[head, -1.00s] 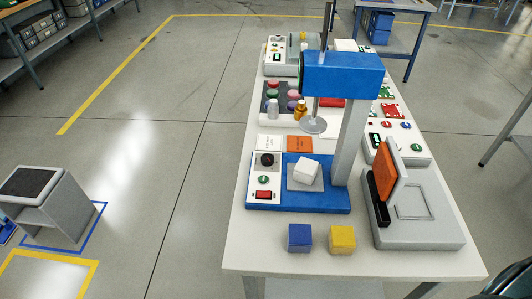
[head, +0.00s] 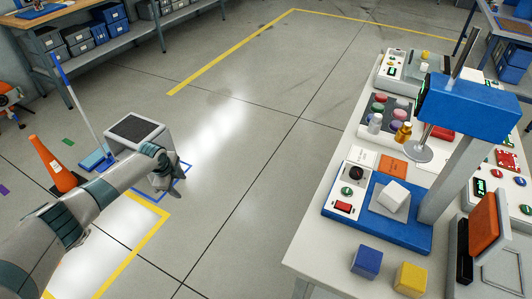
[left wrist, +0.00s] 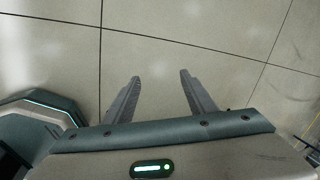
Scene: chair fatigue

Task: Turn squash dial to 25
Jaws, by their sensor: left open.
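The blue press machine (head: 470,108) stands on the white table at right in the head view. Its white control panel carries a black round dial (head: 356,172), a green button (head: 347,191) and a red switch (head: 343,207). The dial's setting is too small to read. A white cube (head: 394,195) sits on the press's grey plate, under the round press foot (head: 419,151). My left gripper (head: 176,188) is over the floor at left, well apart from the table. In the left wrist view its two fingers (left wrist: 160,90) are spread and empty. My right gripper is not in view.
A blue cube (head: 367,262) and a yellow cube (head: 410,279) lie at the table's near edge (head: 310,250). A grey device with an orange panel (head: 486,228) stands at right. An orange cone (head: 52,165) stands on the floor. Floor between arm and table is clear.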

